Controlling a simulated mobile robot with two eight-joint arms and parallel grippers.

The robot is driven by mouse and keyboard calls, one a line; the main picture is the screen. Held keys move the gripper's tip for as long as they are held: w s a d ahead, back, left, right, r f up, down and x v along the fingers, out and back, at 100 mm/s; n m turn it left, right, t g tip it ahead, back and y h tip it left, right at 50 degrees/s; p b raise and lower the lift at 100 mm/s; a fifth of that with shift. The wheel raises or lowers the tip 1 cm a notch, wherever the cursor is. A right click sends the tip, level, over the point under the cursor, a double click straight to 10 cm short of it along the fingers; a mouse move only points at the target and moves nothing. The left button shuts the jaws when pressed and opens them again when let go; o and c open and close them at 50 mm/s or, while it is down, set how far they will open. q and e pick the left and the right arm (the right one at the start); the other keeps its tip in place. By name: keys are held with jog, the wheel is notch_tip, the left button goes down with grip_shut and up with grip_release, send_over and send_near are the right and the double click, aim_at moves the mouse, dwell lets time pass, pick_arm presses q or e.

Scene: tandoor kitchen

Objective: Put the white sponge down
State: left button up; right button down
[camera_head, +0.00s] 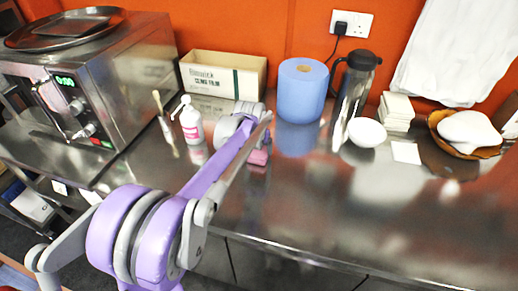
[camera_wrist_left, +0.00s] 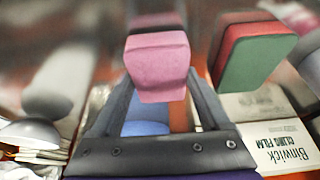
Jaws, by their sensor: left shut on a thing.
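No clearly white sponge shows. My left gripper (camera_head: 258,144) is low over the steel counter (camera_head: 310,190), in front of the blue paper roll. It is shut on a pink sponge-like block (camera_wrist_left: 158,68), which shows at the fingertips in the left wrist view. Its pink end also shows below the gripper in the head view (camera_head: 259,157). I cannot tell whether the block touches the counter. A red and green block (camera_wrist_left: 255,55) appears beside it in the left wrist view, apart from it. My right gripper is not in view.
A pump bottle (camera_head: 190,122) and a cling film box (camera_head: 222,74) stand left of the gripper. The blue paper roll (camera_head: 301,90), a flask (camera_head: 355,85), a white bowl (camera_head: 367,132) and a basket (camera_head: 437,121) stand right. The front right counter is clear.

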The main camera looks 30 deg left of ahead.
pick_arm(q)
jog(key=shift+f, duration=0.15)
jog(key=shift+f, duration=0.1)
jog(key=o, duration=1.3)
jog(key=shift+r, duration=0.35)
jog(key=p+v, duration=0.1)
jog(key=v, duration=1)
jog(key=shift+s+r, duration=0.2)
jog(key=shift+r, duration=0.1)
